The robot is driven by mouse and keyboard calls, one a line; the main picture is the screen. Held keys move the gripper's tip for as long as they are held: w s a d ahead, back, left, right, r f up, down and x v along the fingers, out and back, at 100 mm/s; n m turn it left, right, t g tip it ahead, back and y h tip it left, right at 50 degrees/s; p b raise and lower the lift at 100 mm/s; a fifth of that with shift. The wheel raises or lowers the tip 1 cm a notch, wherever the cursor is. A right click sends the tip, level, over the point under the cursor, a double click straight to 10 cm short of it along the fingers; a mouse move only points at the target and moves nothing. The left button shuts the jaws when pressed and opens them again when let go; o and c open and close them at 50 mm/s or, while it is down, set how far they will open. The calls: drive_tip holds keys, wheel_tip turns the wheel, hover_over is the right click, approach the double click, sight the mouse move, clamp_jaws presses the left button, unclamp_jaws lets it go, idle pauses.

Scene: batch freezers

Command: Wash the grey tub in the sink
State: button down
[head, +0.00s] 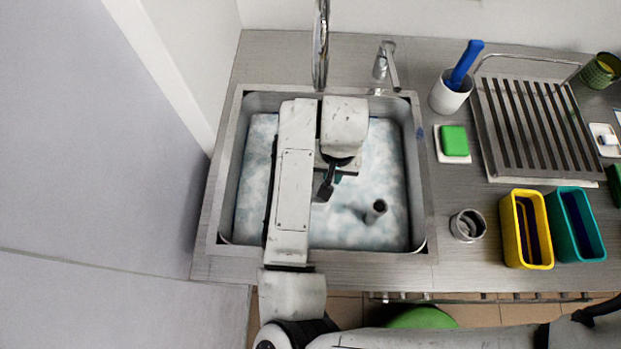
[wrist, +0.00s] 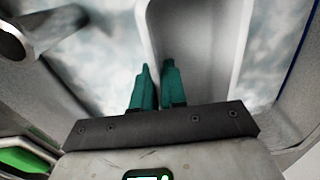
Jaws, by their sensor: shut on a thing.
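The sink (head: 222,160) holds cloudy, foamy water. My gripper's teal fingers (wrist: 157,68) are close together and shut on what looks like the wall of the grey tub (wrist: 205,40). In the wrist view the tub's pale rim and inner side show just beyond the fingertips, with foamy water around it. In the head view my arm reaches over the sink and hides most of the tub and the fingers. I cannot tell how deep the tub sits in the water.
A grey standpipe (head: 375,211) rises from the water right of my arm. A spout (head: 320,50) hangs behind. Right of the sink stand a brush cup (head: 449,101), green sponge (head: 454,140), draining rack (head: 487,125), metal ring (head: 467,226), yellow tub (head: 509,235) and teal tub (head: 557,228).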

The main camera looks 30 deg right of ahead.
drive_tip(key=shift+r+p, duration=1.6)
drive_tip(key=shift+r, duration=2.3)
drive_tip(key=shift+r, duration=1.45)
